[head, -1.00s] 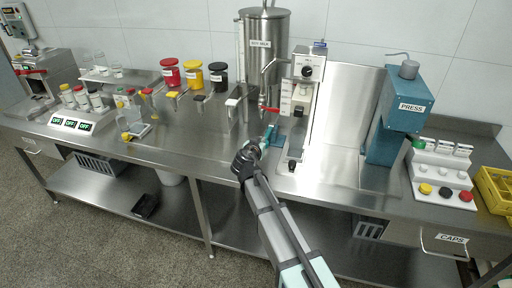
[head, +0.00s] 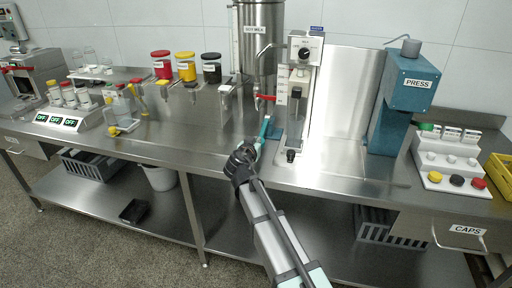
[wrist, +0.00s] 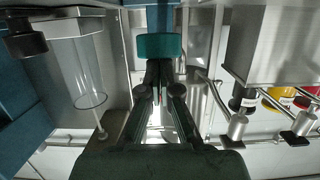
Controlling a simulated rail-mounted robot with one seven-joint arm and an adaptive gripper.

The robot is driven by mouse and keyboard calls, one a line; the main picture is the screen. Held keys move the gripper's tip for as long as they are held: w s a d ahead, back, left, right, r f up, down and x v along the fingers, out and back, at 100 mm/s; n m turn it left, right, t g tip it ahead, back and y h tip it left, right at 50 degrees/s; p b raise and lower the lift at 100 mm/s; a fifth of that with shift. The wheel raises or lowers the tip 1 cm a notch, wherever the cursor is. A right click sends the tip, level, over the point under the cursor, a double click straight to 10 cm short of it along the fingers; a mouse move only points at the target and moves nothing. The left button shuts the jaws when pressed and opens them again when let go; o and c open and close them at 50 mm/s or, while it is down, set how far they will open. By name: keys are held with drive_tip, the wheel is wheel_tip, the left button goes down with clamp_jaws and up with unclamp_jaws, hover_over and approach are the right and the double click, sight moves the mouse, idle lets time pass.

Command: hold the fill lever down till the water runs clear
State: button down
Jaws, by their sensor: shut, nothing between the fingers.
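My gripper (head: 258,146) reaches over the bench in front of the soy milk tank (head: 260,45). In the wrist view its dark fingers (wrist: 160,68) are together and empty. A teal piece (wrist: 160,45) lies right at the fingertips; it also shows in the head view (head: 264,127). I cannot tell whether they touch, or whether it is the fill lever. A red tap handle (head: 264,97) is just above it. A black knob (head: 291,155) stands low at the front of the dial machine (head: 305,48), right of my gripper. No running water can be made out.
The blue press (head: 410,85) stands to the right. The button panel (head: 450,160) is beyond it. Red (head: 161,66), yellow (head: 186,67) and black (head: 211,68) jars stand left of the tank. A clear cylinder (wrist: 80,70) is close beside my gripper in the wrist view.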

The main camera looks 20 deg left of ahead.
wheel_tip(320, 180, down, 2)
drive_tip(key=b, duration=0.3)
drive_tip(key=shift+f, duration=0.25)
drive_tip(key=shift+f+b, duration=0.2)
drive_tip(key=shift+b, duration=0.25)
drive_tip(key=shift+s+d+f, duration=0.15)
drive_tip(key=shift+s, duration=0.05)
idle(0.7)
drive_tip(key=shift+s+r, duration=0.1)
drive_tip(key=shift+r, duration=0.55)
drive_tip(key=r, duration=0.3)
drive_tip(key=shift+s, duration=0.35)
drive_tip(key=f+v, duration=0.2)
drive_tip(key=v, duration=0.7)
drive_tip(key=shift+s+b, duration=0.45)
drive_tip(key=shift+s, duration=0.25)
